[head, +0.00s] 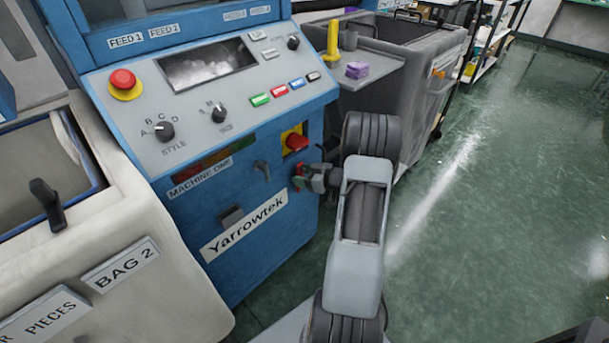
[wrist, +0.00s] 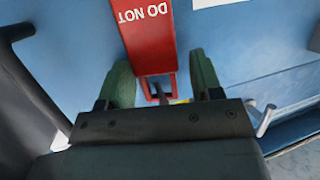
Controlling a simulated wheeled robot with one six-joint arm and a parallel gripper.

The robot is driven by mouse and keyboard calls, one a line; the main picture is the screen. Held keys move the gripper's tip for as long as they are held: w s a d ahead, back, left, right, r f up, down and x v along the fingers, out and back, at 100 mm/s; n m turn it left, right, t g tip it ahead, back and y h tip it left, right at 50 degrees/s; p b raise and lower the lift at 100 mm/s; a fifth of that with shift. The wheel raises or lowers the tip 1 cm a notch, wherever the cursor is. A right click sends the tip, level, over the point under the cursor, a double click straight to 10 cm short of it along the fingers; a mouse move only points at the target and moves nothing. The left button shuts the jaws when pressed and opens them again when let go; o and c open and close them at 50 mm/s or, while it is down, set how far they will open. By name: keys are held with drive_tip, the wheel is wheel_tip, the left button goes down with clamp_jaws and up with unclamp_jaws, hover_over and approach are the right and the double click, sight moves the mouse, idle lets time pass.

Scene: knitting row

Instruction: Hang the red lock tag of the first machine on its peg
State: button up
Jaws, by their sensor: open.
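The red lock tag (wrist: 148,40) shows large in the wrist view, its "DO NOT" lettering upside down. Its slotted end lies between the two green fingertips of my gripper (wrist: 160,85), which stand apart on either side. A dark short piece shows in the slot; I cannot tell whether the tag hangs on it. In the head view my gripper (head: 302,178) is at the front of the blue machine (head: 260,235), below a red knob (head: 296,142) on a yellow plate. A grey metal hook-shaped peg (head: 262,169) sticks out left of it and shows in the wrist view (wrist: 265,118).
A cream bin (head: 150,290) labelled "BAG 2" stands left of the machine. The green floor (head: 480,200) to the right is clear.

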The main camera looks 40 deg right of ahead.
drive_tip(key=shift+w+d, duration=0.2)
drive_tip(key=shift+d, duration=0.05)
drive_tip(key=shift+c, duration=0.2)
drive_tip(key=shift+o, duration=0.2)
drive_tip(key=shift+s+d+r, duration=0.2)
drive_tip(key=shift+s+d, duration=0.1)
drive_tip(key=shift+s, duration=0.15)
drive_tip(key=p+v, duration=0.3)
drive_tip(key=v, duration=1)
drive_tip(key=shift+a, duration=0.3)
drive_tip(key=shift+s+f, duration=0.1)
drive_tip(key=shift+f, duration=0.05)
